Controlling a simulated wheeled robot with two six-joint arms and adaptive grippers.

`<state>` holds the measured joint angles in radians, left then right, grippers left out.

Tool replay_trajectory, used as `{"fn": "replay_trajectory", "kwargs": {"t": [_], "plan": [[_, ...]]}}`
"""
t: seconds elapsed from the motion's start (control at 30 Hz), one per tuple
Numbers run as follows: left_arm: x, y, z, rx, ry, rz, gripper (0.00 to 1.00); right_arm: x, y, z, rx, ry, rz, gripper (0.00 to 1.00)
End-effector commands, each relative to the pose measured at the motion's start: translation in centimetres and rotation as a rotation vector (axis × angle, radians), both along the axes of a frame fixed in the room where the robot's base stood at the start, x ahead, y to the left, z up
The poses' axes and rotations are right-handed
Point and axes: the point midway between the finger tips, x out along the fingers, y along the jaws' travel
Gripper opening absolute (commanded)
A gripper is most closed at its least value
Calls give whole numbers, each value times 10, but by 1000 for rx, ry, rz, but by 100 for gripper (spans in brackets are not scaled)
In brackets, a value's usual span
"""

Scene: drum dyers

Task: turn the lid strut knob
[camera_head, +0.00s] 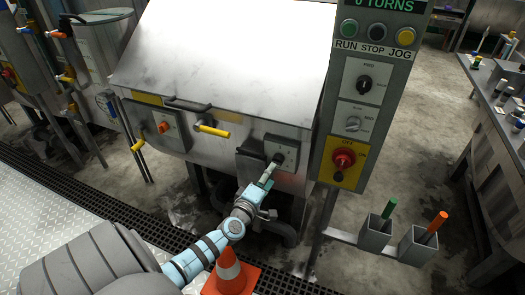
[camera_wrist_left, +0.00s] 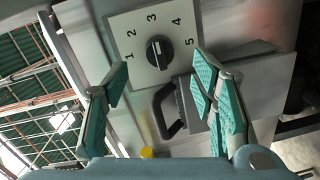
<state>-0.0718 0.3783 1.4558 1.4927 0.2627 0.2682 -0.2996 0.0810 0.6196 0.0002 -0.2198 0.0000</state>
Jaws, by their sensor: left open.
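The knob (camera_wrist_left: 158,51) is black and round with a raised grip bar, on a pale plate numbered 1 to 5 in the left wrist view. I cannot read its setting for certain. In the head view the knob (camera_head: 278,158) sits on a small grey panel at the lower right of the steel drum machine's front. My left gripper (camera_wrist_left: 161,75) is open. In the head view the left gripper (camera_head: 268,175) is right in front of the panel. My right gripper is not in view.
A black handle (camera_wrist_left: 168,110) is close below the knob plate in the left wrist view. A yellow-handled lever (camera_head: 212,130) is left of the panel. The control post (camera_head: 370,90) stands to the right. An orange cone (camera_head: 230,275) is beneath my left arm.

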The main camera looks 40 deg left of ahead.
Motion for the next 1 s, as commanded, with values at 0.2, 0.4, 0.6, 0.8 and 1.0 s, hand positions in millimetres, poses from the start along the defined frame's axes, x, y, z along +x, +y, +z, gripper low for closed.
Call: {"fn": "replay_trajectory", "kwargs": {"t": [0.2,0.4,0.6,0.8,1.0], "plan": [[-44,-13,2,0,2,-1,52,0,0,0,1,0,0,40],[-50,-14,3,0,1,1,52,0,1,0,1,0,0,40],[-50,-14,3,0,1,1,52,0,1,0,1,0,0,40],[-49,-14,3,2,1,0,52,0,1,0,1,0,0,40],[-60,-30,-59,337,221,-160,52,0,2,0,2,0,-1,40]]}}
